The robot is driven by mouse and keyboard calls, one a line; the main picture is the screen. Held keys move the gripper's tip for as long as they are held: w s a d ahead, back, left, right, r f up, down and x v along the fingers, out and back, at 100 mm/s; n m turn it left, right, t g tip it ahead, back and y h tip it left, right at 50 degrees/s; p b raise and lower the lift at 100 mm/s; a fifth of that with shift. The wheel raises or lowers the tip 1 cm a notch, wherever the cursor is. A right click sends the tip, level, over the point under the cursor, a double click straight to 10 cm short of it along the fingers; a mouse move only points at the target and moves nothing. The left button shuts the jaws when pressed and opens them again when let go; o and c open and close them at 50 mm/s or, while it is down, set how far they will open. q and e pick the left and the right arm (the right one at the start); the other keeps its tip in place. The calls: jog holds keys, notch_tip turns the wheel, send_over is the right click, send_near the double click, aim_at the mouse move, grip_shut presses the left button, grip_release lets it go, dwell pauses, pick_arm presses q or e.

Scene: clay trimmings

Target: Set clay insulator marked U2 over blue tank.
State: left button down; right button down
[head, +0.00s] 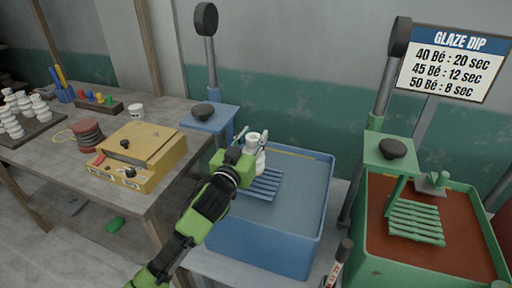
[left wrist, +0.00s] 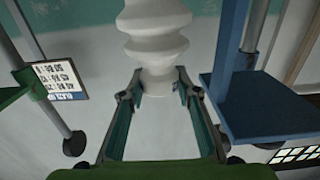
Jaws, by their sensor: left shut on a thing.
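My left gripper (head: 243,156) is shut on a white ribbed clay insulator (head: 256,157) and holds it upright over the blue tank (head: 262,243), above its slatted blue rack (head: 262,186). In the left wrist view the insulator (left wrist: 155,35) stands between the two fingertips (left wrist: 160,92), which grip its narrow lower part. No U2 mark can be read on it. The blue tank holds grey-blue liquid. My right gripper is not in view.
A green tank (head: 430,268) with red-brown liquid and a green rack (head: 416,222) stands at right. A blue lift post (head: 212,60) rises behind the blue tank. The wooden table (head: 60,150) at left bears a yellow box (head: 140,155) and several white insulators (head: 22,108).

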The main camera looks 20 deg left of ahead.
pick_arm(q)
jog(key=shift+w+d+f, duration=0.2)
jog(key=shift+w+f, duration=0.1)
jog(key=shift+w, duration=0.05)
notch_tip(320, 180, down, 3)
jog(key=shift+w+f+p, duration=0.1)
jog(key=shift+w+p, duration=0.05)
jog(key=shift+p, duration=0.15)
jog(key=shift+f, duration=0.1)
jog(key=shift+f, duration=0.2)
jog(key=c, duration=1.5)
grip_release()
